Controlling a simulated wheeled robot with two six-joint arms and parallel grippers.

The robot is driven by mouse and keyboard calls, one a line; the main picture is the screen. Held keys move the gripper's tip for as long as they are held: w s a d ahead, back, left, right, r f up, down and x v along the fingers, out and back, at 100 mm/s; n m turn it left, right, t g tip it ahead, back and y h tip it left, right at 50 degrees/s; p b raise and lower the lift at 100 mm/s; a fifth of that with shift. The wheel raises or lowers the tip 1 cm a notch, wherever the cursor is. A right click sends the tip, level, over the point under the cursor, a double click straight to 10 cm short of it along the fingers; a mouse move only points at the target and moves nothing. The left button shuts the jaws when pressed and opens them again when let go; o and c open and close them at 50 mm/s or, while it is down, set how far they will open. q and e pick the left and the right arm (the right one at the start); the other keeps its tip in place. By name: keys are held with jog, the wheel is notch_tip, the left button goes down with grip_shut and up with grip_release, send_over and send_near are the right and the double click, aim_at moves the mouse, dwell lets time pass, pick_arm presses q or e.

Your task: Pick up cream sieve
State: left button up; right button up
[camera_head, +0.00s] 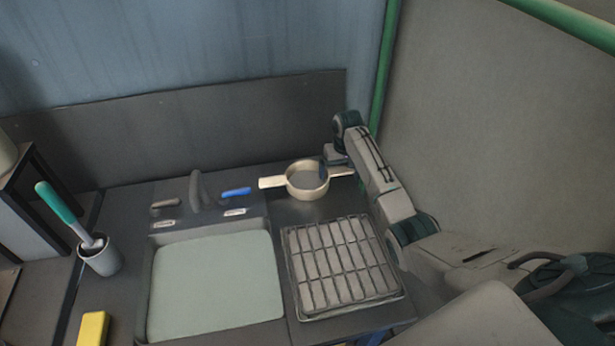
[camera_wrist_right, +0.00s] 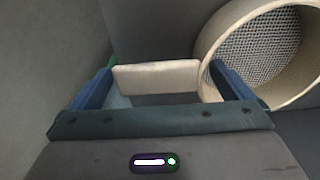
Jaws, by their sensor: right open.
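The cream sieve (camera_head: 307,181) sits on the dark counter behind the drying rack, with one flat handle pointing left and the other pointing right. My right gripper (camera_head: 333,164) is at the sieve's right side, by the right handle. In the right wrist view my right gripper (camera_wrist_right: 165,88) is open, and the flat cream handle of the sieve (camera_wrist_right: 262,47) shows between its two blue fingers. The right-hand finger is close to the sieve's rim; I cannot tell if it touches. My left gripper is not in view.
A dish rack (camera_head: 343,264) stands in front of the sieve, beside a pale sink basin (camera_head: 215,285). A faucet (camera_head: 197,190) with a blue handle (camera_head: 236,192) is left of the sieve. A cup (camera_head: 100,256) with a green-handled brush and a yellow sponge (camera_head: 93,328) are far left.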

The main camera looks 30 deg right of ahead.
jog(key=shift+f, duration=0.25)
jog(key=c, duration=0.9)
jog(key=shift+r, duration=0.1)
